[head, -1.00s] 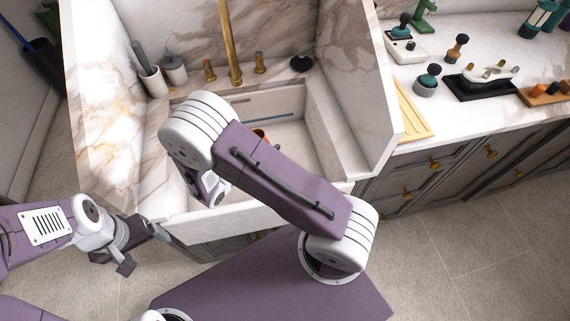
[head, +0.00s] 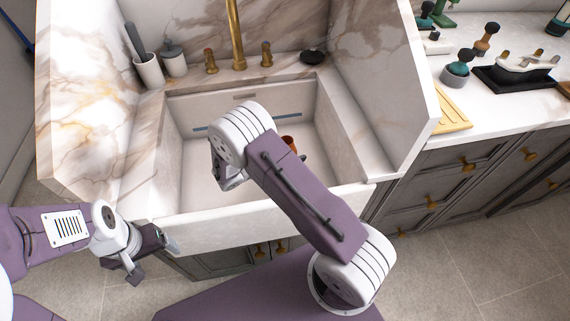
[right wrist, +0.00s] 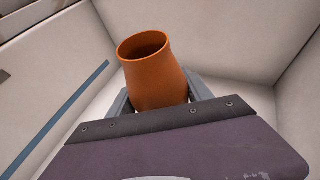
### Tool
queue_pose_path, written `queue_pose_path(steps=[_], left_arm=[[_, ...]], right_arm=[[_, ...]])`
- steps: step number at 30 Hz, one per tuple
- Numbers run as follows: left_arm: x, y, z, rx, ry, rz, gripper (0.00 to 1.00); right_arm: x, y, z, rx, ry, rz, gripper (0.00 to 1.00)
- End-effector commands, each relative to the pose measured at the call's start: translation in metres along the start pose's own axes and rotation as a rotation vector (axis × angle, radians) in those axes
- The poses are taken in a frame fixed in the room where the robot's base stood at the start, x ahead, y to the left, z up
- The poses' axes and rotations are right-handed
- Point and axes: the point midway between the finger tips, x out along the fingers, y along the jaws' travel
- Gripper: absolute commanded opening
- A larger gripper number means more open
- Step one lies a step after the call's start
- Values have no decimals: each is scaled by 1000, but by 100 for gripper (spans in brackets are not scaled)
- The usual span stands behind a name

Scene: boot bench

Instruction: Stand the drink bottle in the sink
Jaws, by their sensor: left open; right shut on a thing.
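The drink bottle is orange with an open round mouth. In the right wrist view the bottle (right wrist: 155,75) stands out between the fingers of my right gripper (right wrist: 160,97), which is shut on it. My left gripper (head: 153,260) is open and empty, in front of the sink's left corner.
A brass faucet (head: 235,35) rises at the back of the sink. Marble walls flank the basin. The counter at right holds a yellow board (head: 452,110) and several small items.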

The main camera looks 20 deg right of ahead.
Motion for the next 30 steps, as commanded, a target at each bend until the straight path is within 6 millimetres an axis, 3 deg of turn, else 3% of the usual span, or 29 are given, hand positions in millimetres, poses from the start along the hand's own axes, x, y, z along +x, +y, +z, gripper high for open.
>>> queue_pose_path(steps=[4,10,20,21,23,30], left_arm=[[2,0,0,0,0,0,80],[13,0,1,0,0,0,80],[14,0,2,0,0,0,80],[14,0,2,0,0,0,80],[13,0,1,0,0,0,80],[13,0,1,0,0,0,80]], right_arm=[[2,0,-5,0,0,0,17],[15,0,-36,-1,0,0,17],[16,0,-38,1,0,1,17],[16,0,-38,1,0,1,61],[15,0,-38,1,0,1,78],[15,0,-37,1,0,1,80]])
